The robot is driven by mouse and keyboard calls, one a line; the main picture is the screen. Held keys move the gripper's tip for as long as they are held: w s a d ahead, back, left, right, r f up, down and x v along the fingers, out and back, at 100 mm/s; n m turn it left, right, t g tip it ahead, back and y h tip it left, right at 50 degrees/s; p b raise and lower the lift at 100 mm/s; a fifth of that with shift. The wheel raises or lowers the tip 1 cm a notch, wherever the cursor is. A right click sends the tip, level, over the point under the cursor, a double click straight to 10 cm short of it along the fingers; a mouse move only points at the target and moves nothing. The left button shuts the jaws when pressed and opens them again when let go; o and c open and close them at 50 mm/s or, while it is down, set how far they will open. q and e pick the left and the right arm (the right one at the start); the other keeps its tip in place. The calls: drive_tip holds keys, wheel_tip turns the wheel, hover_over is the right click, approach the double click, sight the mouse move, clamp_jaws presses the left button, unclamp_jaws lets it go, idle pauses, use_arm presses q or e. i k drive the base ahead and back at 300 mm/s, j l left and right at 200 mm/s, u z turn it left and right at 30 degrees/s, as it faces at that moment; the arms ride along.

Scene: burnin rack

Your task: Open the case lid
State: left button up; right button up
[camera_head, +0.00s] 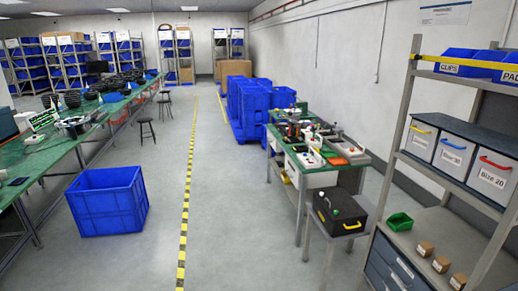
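A black case (338,207) sits on a low grey stand at the right of centre, at the front end of a green-topped workbench. Its lid looks shut. A yellow handle or latch shows on its front side, and small light and green spots show on its top. The case is too small in the view to make out its latches. Neither of my grippers is in view.
The green-topped workbench (355,160) carries tools and boxes. A shelf rack (402,110) with bins stands at the right. A blue crate (108,202) is on the floor at left. The floor between the crate and the case is clear, with a yellow-black line (184,215).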

sight(340, 200)
drive_tip(key=i+z, duration=0.1)
drive_tip(key=i, duration=0.4)
drive_tip(key=i+j+z, duration=0.1)
drive_tip(key=i, duration=0.4)
drive_tip(key=i+j+z, duration=0.1)
drive_tip(key=i, duration=0.35)
drive_tip(key=i+j+z, duration=0.1)
drive_tip(key=i, duration=0.4)
